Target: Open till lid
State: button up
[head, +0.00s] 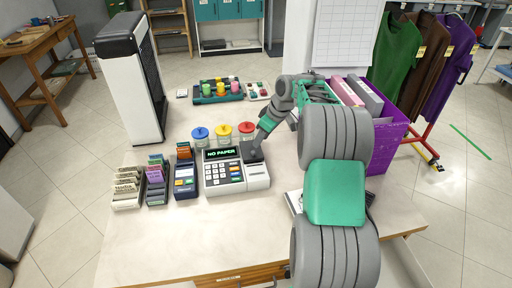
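The till (223,178) stands on the counter, a white machine with a keypad and a green "NO PAPER" display. Its right part (257,178) is a white block with a dark area on top, which I take to be the lid; it looks shut, but my gripper partly hides it. My gripper (254,149) reaches down from the upper right, its dark tip at or just above that dark area. I cannot tell whether it touches, or whether the fingers are open or shut.
A card terminal (185,175) and card racks (127,188) stand left of the till. Lidded jars (223,134) stand close behind it. A purple crate (389,146) with binders is at the right. The front left of the counter (150,245) is clear.

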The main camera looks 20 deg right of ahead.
aim_at(255, 153)
jog(key=p+x, duration=0.1)
jog(key=x, duration=0.6)
jog(key=shift+a+f, duration=0.1)
jog(key=shift+f, duration=0.15)
jog(key=shift+c, duration=0.3)
grip_shut()
dwell(0.5)
jog(key=shift+w+r, duration=0.1)
jog(key=shift+r, duration=0.1)
